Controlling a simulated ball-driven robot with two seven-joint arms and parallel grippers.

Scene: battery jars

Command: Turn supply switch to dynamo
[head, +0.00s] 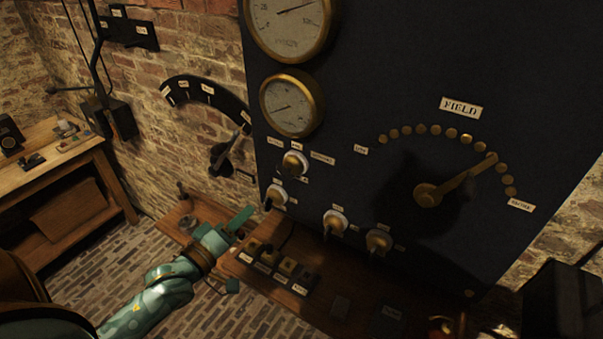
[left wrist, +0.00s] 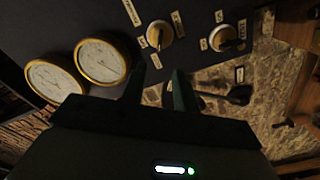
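A rotary switch with a brass knob and white collar (head: 293,163) sits on the dark panel below the lower gauge, ringed by small labels too small to read surely; it may be the supply switch. It also shows in the left wrist view (left wrist: 160,32), beyond the fingers, with its knob turned at an angle. A similar switch (head: 276,196) is just below it, and in the left wrist view to its right (left wrist: 228,37). My left gripper (head: 238,250) is open and empty, below and left of these switches, apart from the panel. My right gripper is out of view.
Two more knobs (head: 335,222) (head: 378,241) sit lower on the panel. A large brass arm under FIELD (head: 455,183) and two gauges (head: 291,104) stand out. A wooden shelf (head: 275,283) with labelled blocks runs beneath. A lever quadrant (head: 207,92) is on the brick wall.

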